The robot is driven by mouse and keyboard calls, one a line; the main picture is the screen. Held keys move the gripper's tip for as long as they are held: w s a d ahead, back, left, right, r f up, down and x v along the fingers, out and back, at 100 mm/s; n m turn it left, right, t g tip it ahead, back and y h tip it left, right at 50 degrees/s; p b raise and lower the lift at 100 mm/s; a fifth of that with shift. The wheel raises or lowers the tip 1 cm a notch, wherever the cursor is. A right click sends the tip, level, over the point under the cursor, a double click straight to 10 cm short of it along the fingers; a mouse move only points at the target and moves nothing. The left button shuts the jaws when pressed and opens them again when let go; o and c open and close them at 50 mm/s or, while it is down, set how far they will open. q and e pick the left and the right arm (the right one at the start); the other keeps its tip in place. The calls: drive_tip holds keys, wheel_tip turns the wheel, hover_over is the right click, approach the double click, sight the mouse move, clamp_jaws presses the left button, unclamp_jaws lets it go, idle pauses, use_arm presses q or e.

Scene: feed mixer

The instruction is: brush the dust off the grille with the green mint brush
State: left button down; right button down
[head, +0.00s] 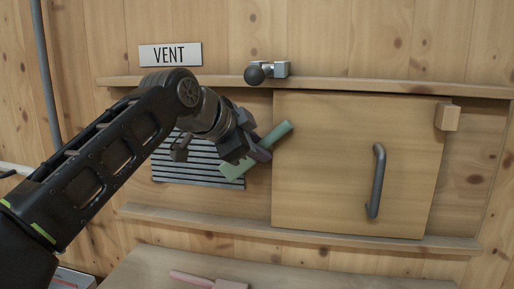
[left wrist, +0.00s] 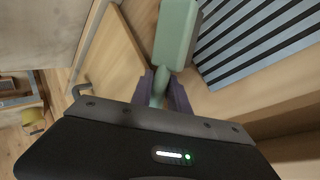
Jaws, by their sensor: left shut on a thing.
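The grille (head: 202,166) is a slatted vent panel on the wooden wall, left of the door panel, partly hidden behind my left arm. It also shows in the left wrist view (left wrist: 255,38), with dark gaps between pale blue-grey slats. My left gripper (head: 258,149) is shut on the green mint brush (head: 281,132). The brush slants, its handle end up and right, its head (left wrist: 175,35) over the grille's lower right corner. In the left wrist view the head is beside the grille's edge; I cannot tell whether it touches. No dust is clearly visible. My right gripper is not in view.
A wooden panel (head: 322,165) with a grey handle (head: 377,182) sits between two rails right of the grille. A knobbed latch (head: 268,71) is above it, and a VENT sign (head: 171,54) upper left. A pink brush-like tool (head: 228,284) lies on the ledge below.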

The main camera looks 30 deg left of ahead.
use_arm(q)
drive_tip(key=shift+s+d+b, duration=0.3)
drive_tip(key=shift+s, duration=0.6)
drive_tip(key=shift+s+d+b, duration=0.3)
drive_tip(key=shift+s, duration=0.55)
drive_tip(key=shift+s+d+b, duration=0.3)
drive_tip(key=shift+s, duration=0.6)
drive_tip(key=s, duration=0.1)
drive_tip(key=s+d+b, duration=0.1)
drive_tip(key=s, duration=0.1)
drive_tip(key=c, duration=1.8)
unclamp_jaws()
drive_tip(key=shift+w, duration=0.1)
clamp_jaws()
